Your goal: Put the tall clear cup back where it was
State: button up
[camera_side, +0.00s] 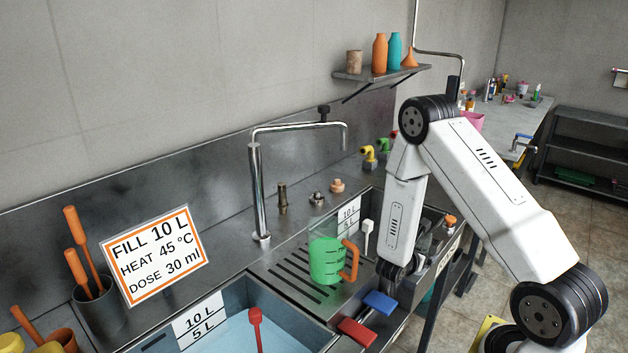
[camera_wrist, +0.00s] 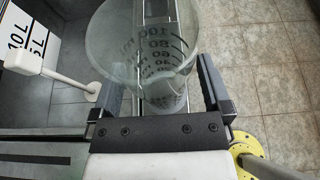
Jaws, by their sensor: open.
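The tall clear cup (camera_wrist: 140,50) shows in the wrist view, with dark graduation marks on its wall and its wide rim toward the top of the picture. My gripper (camera_wrist: 160,88) is open, with one finger on each side of the cup's lower part. I cannot tell whether either finger touches it. What the cup rests on is not clear. In the side view I cannot make out the cup; my forearm and wrist cover that spot.
A jug with green contents (camera_side: 328,262) and an orange handle stands on the drainboard. A white paddle (camera_wrist: 55,72) is beside the cup. Blue (camera_side: 380,303) and red (camera_side: 357,332) blocks sit on the sink's front edge. A tap (camera_side: 258,190) stands behind.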

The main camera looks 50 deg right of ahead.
jog(key=shift+r, duration=0.2)
jog(key=v, duration=1.2)
dwell(0.6)
jog(key=s+a+r+m+g+y, duration=0.25)
jog(key=s+a+m+y, duration=0.25)
jog(key=a+m+y, duration=0.4)
jog(key=w+a+r+m+t+y, duration=0.4)
jog(key=a+m+t, duration=0.1)
jog(key=a+m, duration=0.3)
jog(key=shift+w+r+m, duration=0.2)
jog(key=shift+r+m, duration=0.15)
jog(key=shift+m, duration=0.15)
